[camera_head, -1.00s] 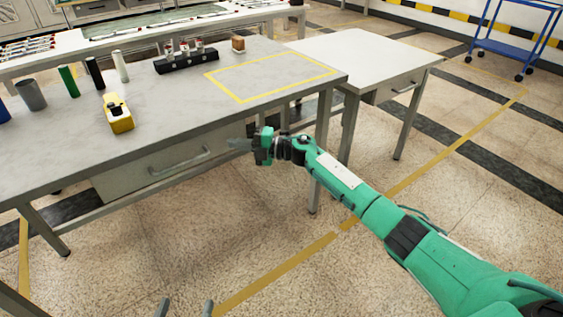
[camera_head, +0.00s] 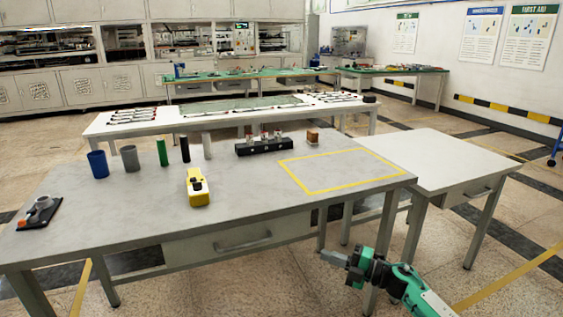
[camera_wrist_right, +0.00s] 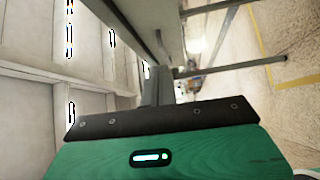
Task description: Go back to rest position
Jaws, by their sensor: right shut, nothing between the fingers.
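My right gripper (camera_head: 335,257) is low at the front right of the grey workbench (camera_head: 100,228), below the tabletop's level in the picture and apart from any object. It is shut and holds nothing. The green arm behind it comes in from the bottom right. In the right wrist view the green gripper body (camera_wrist_right: 200,155) fills the bottom, with table legs and floor beyond it. My left gripper is not in view.
On the bench stand a blue cup (camera_head: 97,164), a grey cup (camera_head: 130,158), several cylinders, a yellow device (camera_head: 197,188), a black rack (camera_head: 264,147) and a brown block (camera_head: 313,136). A yellow-taped rectangle (camera_head: 345,170) is empty. A white side table (camera_head: 450,160) adjoins at right.

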